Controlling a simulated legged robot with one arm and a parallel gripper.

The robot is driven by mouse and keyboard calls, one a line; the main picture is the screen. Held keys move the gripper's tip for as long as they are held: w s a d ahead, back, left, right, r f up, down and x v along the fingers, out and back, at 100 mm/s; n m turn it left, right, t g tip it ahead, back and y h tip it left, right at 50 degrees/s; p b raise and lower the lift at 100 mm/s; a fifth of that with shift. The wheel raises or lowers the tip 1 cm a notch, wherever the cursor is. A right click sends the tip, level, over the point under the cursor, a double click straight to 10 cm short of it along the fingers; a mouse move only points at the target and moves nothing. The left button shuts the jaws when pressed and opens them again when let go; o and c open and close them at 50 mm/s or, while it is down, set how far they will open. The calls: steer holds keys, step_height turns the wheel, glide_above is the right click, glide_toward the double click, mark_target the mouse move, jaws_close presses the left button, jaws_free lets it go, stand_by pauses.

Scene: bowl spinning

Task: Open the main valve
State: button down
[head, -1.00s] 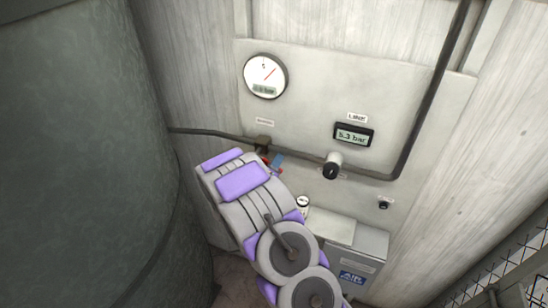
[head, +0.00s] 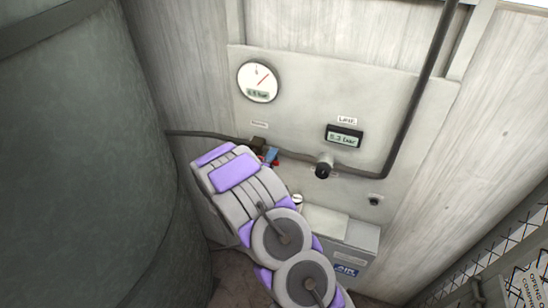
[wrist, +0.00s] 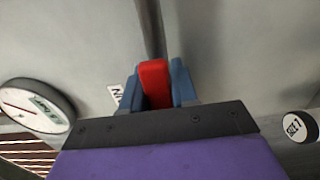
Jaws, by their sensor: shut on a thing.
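The main valve sits on a dark pipe at the wall panel, with a brownish body (head: 258,145) and a red handle (wrist: 155,82). In the head view my arm covers most of the valve. My gripper (wrist: 156,90) has blue fingers on both sides of the red handle and is shut on it. In the head view my gripper (head: 270,156) shows only as a bit of blue and red beyond the purple and grey arm.
A round gauge (head: 258,82) and a digital display (head: 344,138) are on the panel. A black knob (head: 323,170) sits right of the valve. A large grey tank (head: 80,170) stands left. A grey box (head: 352,240) is below.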

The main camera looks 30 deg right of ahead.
steer(key=shift+w+a+f, duration=0.1)
steer(key=shift+a+f, duration=0.05)
steer(key=shift+a, duration=0.05)
steer(key=c, duration=1.2)
jaws_free()
steer(key=shift+o, duration=1.2)
steer(key=shift+w+a, duration=0.1)
steer(key=shift+a, duration=0.3)
steer(key=shift+s, duration=0.25)
steer(key=b+v, duration=0.3)
steer(key=v, duration=1.4)
steer(key=shift+a, duration=0.35)
